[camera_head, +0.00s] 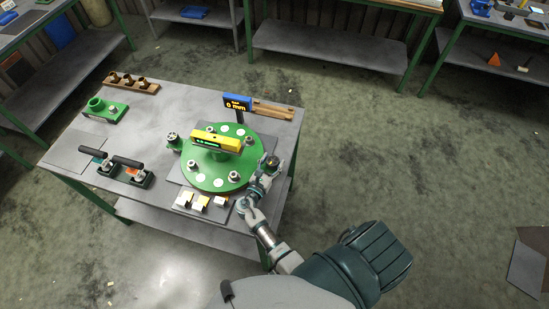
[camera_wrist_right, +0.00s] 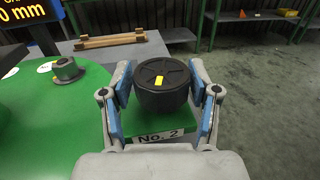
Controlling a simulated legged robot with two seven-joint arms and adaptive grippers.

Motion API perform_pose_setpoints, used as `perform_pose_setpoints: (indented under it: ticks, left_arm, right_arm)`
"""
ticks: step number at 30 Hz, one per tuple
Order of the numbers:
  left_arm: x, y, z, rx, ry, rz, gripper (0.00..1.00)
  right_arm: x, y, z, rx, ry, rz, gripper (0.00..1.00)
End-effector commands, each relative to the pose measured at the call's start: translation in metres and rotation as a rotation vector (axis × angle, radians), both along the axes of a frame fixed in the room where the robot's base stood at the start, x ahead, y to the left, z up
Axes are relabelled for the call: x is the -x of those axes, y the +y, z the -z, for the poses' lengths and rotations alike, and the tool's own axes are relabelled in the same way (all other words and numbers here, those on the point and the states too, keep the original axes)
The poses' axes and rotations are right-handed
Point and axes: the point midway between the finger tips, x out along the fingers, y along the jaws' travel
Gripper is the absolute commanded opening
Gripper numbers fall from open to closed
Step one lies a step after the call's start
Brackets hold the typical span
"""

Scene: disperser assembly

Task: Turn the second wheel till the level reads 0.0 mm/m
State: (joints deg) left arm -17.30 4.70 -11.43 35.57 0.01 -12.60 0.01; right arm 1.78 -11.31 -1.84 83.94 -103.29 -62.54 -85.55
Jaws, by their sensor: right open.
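The second wheel is a black round knob (camera_wrist_right: 162,85) with a yellow mark on top, above a green base labelled "No. 2" (camera_wrist_right: 158,137). In the head view the wheel (camera_head: 271,163) is at the right edge of the green round plate (camera_head: 222,178). My right gripper (camera_wrist_right: 162,92) is open, with one finger on each side of the wheel; I cannot tell if the pads touch it. The yellow level (camera_head: 216,141) lies across the middle of the plate; its green readout is too small to read. My left gripper is not in view.
A blue display (camera_head: 237,103) reading "0 mm" stands behind the plate, near a wooden rack (camera_head: 272,112). Another wheel (camera_head: 173,139) is at the plate's left. Yellow-and-white blocks (camera_head: 201,202) lie in front; black-handled tools (camera_head: 126,162) are at left on the table (camera_head: 150,125).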

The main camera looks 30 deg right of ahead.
Motion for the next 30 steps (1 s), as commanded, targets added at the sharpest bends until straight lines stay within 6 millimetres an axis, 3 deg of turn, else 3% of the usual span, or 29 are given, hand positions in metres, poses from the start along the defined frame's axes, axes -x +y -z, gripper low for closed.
perform_pose_setpoints:
  ticks: [9,15,25,27,30]
  left_arm:
    - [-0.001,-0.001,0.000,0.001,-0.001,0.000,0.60]
    - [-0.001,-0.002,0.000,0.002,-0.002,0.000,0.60]
    - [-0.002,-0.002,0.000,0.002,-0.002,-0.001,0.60]
    - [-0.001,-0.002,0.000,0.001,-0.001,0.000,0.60]
    - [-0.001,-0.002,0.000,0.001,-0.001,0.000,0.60]
  right_arm:
    - [0.036,0.062,0.002,-0.004,0.003,-0.001,0.61]
    - [0.048,0.082,0.002,-0.002,0.002,0.000,0.61]
    - [0.050,0.085,0.002,-0.002,0.002,0.000,0.61]
    - [0.051,0.084,0.002,-0.009,-0.002,0.003,0.76]
    - [0.061,0.072,0.009,-0.080,-0.044,0.032,0.76]
